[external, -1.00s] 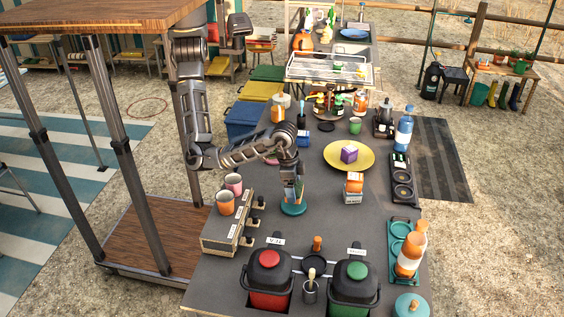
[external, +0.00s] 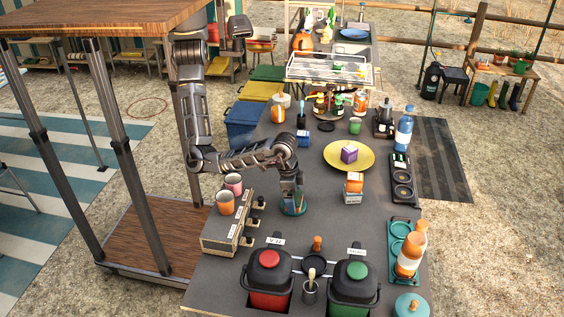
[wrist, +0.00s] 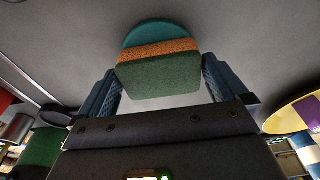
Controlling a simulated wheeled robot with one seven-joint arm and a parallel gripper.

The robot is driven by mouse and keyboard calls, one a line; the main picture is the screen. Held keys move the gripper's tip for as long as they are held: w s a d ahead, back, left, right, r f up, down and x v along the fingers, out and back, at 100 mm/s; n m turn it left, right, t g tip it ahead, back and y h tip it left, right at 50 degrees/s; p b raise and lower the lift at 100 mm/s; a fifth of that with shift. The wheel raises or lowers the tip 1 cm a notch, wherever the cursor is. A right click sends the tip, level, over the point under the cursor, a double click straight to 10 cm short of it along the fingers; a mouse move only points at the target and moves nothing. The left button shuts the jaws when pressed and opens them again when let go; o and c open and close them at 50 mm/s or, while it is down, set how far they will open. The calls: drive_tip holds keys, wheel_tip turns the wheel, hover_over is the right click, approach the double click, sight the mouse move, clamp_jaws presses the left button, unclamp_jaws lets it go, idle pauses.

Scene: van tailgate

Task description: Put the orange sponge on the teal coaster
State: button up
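The orange sponge (wrist: 160,49) has a green scouring face (wrist: 160,75) turned toward the wrist camera. It lies between the two fingers of my gripper (wrist: 160,72), which appear closed against its sides. The teal coaster (wrist: 152,29) shows just beyond the sponge in the wrist view, and its rim shows beneath my gripper in the external view (external: 292,211). The sponge is over the coaster, very low; I cannot tell whether they touch. My gripper (external: 292,201) hides most of the sponge in the external view.
Red (external: 268,283) and green (external: 352,285) lidded bins are in front.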

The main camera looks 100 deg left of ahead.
wheel_tip(320, 180, up, 12)
drive_tip(key=s+p, duration=0.1)
drive_tip(key=p, duration=0.3)
drive_tip(key=shift+s, duration=0.4)
